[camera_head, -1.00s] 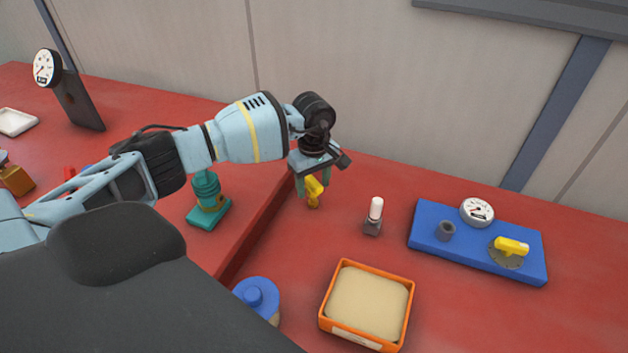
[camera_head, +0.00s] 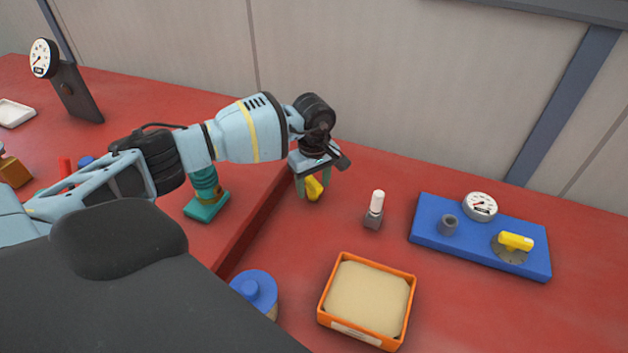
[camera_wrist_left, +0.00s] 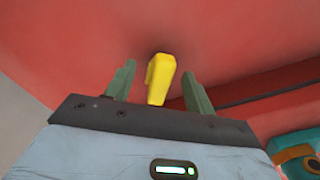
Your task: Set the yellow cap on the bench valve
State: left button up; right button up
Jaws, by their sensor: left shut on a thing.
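My left gripper (camera_head: 313,190) points down over the near bench and is shut on the yellow cap (camera_head: 314,189). In the left wrist view the yellow cap (camera_wrist_left: 159,80) is a long, blocky piece between the two green fingers (camera_wrist_left: 160,88). The fingers' exact contact with it is hard to see. A small grey block with a white upright top (camera_head: 375,211) stands to the right of the gripper. It may be the bench valve; I cannot tell. A blue board (camera_head: 435,205) farther right carries a yellow handle on a round grey disc (camera_head: 514,243). My right gripper is not in view.
An orange tray (camera_head: 330,320) with a tan filling and a blue-lidded pot (camera_head: 257,290) are in front. A teal stand (camera_head: 207,200) is left of the raised bench edge. Red bench around the grey block is clear.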

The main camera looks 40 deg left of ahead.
pick_arm(q)
jog(key=shift+f, duration=0.1)
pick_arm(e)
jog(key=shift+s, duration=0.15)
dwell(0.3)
pick_arm(q)
jog(key=o, duration=1.6)
jog(key=shift+c, duration=0.2)
jog(key=shift+r+p, duration=0.95)
jog(key=shift+r, duration=1.4)
jog(key=shift+r+p, duration=0.75)
jog(key=shift+r, duration=1.9)
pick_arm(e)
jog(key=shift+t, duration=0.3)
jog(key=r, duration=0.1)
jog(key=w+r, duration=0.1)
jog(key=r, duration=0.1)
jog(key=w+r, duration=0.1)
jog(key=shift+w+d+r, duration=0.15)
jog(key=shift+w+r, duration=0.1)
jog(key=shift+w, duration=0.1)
